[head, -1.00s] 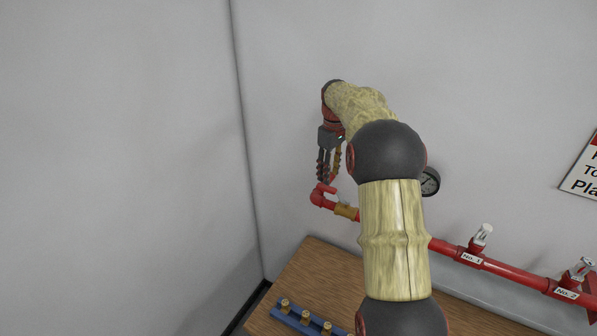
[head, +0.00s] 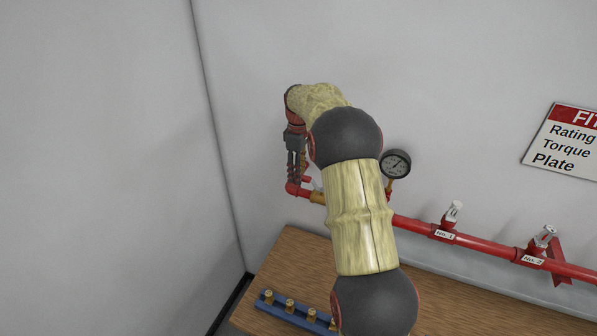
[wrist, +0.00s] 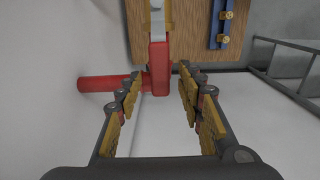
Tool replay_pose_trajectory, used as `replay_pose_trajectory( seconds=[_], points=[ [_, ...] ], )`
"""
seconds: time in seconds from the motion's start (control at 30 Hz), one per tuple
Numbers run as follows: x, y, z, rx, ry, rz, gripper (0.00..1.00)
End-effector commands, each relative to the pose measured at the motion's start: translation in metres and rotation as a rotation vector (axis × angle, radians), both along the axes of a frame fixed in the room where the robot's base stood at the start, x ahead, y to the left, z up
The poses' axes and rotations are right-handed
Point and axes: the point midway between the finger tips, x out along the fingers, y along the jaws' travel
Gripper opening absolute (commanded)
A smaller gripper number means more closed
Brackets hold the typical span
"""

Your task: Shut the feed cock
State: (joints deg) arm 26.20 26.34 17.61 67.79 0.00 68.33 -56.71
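The feed cock has a brass body (head: 317,197) at the left end of the red pipe, beside the elbow. Its lever, grey with a red grip (wrist: 158,68), lies along the pipe line; in the head view the grip (head: 306,180) is partly hidden by my fingers. My gripper (head: 297,176) points down just above the elbow and lever. In the wrist view my gripper (wrist: 158,88) is open, with the red grip showing between its two fingers and gaps on both sides. I cannot tell whether a finger touches it.
The red pipe (head: 480,242) runs right along the wall, with a gauge (head: 396,164), valves No. 1 (head: 447,220) and No. 2 (head: 541,244). Below is a wooden bench (head: 290,252) with a blue rack (head: 285,308) of brass fittings. A wall corner stands left; a sign (head: 565,138) hangs right.

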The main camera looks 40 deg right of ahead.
Motion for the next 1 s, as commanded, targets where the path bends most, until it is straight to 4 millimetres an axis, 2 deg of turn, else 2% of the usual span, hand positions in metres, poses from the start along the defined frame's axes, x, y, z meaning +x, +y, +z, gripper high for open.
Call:
replay_pose_trajectory(
  seconds=[0.3,0.9,1.0],
  points=[
    [0.0001,-0.0003,-0.0023,0.0,-0.001,-0.001,0.37],
    [0.0002,-0.0002,-0.0019,0.0,-0.001,-0.001,0.03],
    [0.0002,-0.0002,-0.0018,0.0,-0.001,-0.001,0.0]
  ],
)
